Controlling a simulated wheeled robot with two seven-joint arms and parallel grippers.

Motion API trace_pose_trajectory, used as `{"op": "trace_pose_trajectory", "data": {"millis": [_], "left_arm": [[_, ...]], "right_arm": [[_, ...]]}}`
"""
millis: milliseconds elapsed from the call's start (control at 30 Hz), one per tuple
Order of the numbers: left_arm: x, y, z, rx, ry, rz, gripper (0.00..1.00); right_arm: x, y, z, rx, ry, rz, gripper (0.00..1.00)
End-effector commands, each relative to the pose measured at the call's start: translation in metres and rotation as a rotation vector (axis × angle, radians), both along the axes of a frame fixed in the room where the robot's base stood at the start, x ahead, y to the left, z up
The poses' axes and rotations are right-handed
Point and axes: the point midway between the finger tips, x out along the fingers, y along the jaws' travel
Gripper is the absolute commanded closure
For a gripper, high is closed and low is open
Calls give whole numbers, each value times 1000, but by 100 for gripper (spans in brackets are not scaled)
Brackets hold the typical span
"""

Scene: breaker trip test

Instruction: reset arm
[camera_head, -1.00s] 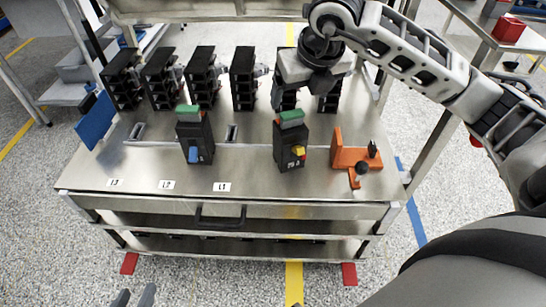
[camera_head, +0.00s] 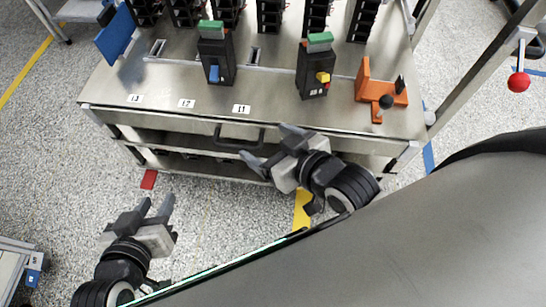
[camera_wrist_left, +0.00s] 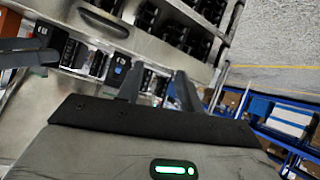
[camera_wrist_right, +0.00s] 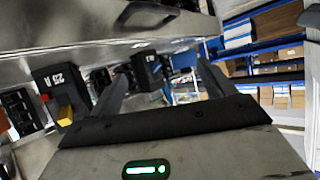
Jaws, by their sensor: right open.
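My right gripper (camera_head: 268,146) is open and empty in front of the workbench (camera_head: 160,118), near its front edge and drawer handle. My left gripper (camera_head: 157,203) is open and empty, lower left over the floor, apart from the bench. On the bench stand a black breaker with a blue lever (camera_head: 216,62) and a black breaker with a yellow lever (camera_head: 315,76), both with green tops. The yellow-lever breaker also shows in the right wrist view (camera_wrist_right: 60,84). An orange fixture (camera_head: 372,88) with a black knob sits to their right. Neither gripper touches these things.
A row of several black breaker units (camera_head: 228,14) stands at the back of the bench. A blue panel (camera_head: 115,37) is at its left. A red ball knob (camera_head: 518,82) hangs at the right.

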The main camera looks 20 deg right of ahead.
Motion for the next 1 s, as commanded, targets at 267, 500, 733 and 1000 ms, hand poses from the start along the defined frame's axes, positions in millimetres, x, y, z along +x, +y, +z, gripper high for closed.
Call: {"op": "trace_pose_trajectory", "data": {"millis": [267,500,733,1000], "left_arm": [[0,0,0,2,0,-1,64],[-1,1,7,6,1,-3,64],[-3,7,48,5,-9,24,64],[-5,14,82,7,-22,51,64]], "right_arm": [[-26,6,-23,51,148,1,18],[-26,5,-14,49,144,-2,18],[-28,-1,26,50,134,-27,18],[-30,-8,59,50,121,-52,18]]}}
